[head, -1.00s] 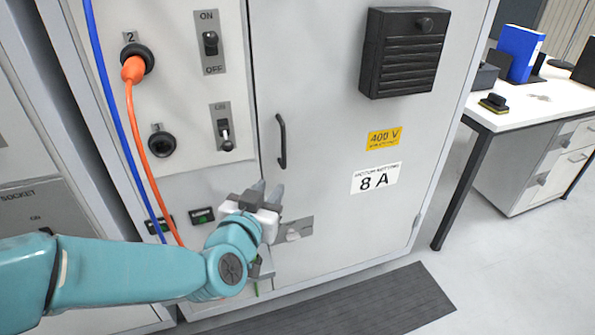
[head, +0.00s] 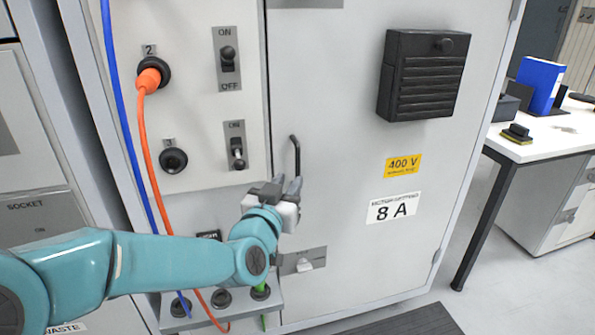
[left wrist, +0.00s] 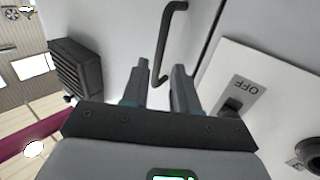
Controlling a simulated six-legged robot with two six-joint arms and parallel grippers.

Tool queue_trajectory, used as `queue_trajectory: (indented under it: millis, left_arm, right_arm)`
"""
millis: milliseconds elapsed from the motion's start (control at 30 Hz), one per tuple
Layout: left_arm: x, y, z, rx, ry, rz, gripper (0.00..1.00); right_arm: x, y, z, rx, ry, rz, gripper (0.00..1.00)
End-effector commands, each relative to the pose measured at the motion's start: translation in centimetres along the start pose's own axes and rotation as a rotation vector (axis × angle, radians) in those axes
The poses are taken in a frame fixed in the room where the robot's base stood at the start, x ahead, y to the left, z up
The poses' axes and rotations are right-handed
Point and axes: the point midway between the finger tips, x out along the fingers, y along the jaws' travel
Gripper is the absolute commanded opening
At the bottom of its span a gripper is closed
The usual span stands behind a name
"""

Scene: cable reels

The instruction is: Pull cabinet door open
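The grey cabinet door (head: 345,110) is shut, with a black bar handle (head: 296,155) near its left edge. The handle also shows in the left wrist view (left wrist: 171,38), its lower end over the gap between my fingertips. My left gripper (head: 288,187) is at the lower part of the handle in the head view. In the left wrist view (left wrist: 160,75) its two fingers stand apart with a gap between them. Whether the handle lies between the fingers or just beyond them I cannot tell. My right gripper is not in view.
Left of the door is a panel with switches (head: 228,55), an orange plug (head: 150,79) and hanging orange and blue cables (head: 115,90). A black vent box (head: 424,75) sticks out from the door.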

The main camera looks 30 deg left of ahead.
Motion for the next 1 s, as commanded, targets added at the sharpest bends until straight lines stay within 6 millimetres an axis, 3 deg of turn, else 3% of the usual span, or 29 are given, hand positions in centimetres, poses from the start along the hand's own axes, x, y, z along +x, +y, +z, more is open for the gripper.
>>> queue_trajectory:
  millis: [100,300,700,733,800,1000]
  left_arm:
    - [2.7,0.1,0.1,-0.001,0.0,0.0,0.29]
    - [5.6,0.1,0.1,-0.001,-0.001,0.001,0.29]
    - [6.5,0.1,0.0,-0.001,-0.001,0.001,0.29]
    - [6.5,0.1,0.0,-0.001,-0.001,0.001,0.22]
    - [6.5,0.1,0.0,-0.001,-0.001,0.001,0.0]
    - [6.5,0.1,0.0,-0.001,-0.001,0.001,0.0]
  right_arm:
    - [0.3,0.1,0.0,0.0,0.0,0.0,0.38]
    - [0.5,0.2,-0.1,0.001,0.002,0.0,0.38]
    - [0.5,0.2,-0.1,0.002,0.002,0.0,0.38]
    - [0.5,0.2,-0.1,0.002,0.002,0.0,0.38]
    - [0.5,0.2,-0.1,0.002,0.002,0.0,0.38]
    - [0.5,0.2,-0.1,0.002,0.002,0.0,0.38]
